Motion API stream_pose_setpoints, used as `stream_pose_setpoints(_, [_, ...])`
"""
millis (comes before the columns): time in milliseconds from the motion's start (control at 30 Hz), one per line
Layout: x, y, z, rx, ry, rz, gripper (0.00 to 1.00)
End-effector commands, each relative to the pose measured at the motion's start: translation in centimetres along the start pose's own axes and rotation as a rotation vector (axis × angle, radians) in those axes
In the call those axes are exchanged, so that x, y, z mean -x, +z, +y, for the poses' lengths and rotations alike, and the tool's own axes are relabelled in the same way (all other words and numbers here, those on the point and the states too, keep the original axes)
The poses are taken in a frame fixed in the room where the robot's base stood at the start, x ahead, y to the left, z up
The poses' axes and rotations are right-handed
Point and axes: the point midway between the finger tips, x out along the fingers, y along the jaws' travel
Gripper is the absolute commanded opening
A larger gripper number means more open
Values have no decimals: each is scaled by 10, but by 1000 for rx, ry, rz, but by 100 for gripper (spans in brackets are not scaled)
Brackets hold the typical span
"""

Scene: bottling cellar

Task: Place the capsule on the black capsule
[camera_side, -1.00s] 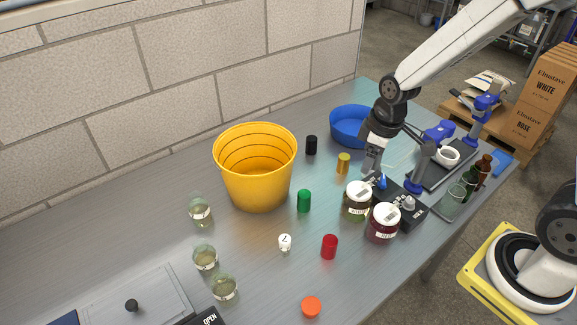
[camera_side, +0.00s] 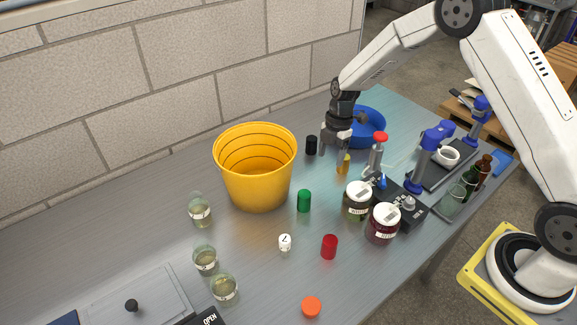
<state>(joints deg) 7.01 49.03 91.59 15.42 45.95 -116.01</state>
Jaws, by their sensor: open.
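The black capsule (camera_side: 311,145) stands upright on the bench, behind and to the right of the yellow bucket. A gold capsule (camera_side: 343,168) stands to its right and nearer the camera. A green capsule (camera_side: 304,201) and a red capsule (camera_side: 329,246) stand farther forward. My gripper (camera_side: 335,152) is open and points down, just right of the black capsule in the picture and over the gold capsule's upper part. I see nothing held in it. Whether its fingers touch the gold capsule cannot be told.
The yellow bucket (camera_side: 254,190) stands left of the capsules and the blue basin (camera_side: 369,124) behind my gripper. Two jars (camera_side: 357,198), (camera_side: 382,222) and a red-topped tool (camera_side: 379,140) stand right. Glasses (camera_side: 200,214) and a white die-like block (camera_side: 285,242) are nearer.

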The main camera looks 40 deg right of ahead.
Motion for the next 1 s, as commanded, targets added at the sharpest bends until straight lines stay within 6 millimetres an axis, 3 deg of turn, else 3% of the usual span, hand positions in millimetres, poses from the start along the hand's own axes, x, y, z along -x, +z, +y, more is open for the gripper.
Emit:
stream_pose_setpoints(267, [-22,11,16,223,-18,48,73])
stream_pose_setpoints(600, [-25,10,18,260,-20,55,73])
stream_pose_setpoints(767, [-27,0,15,261,-20,55,73])
stream_pose_setpoints(1000, [-34,-32,6,261,-20,55,73])
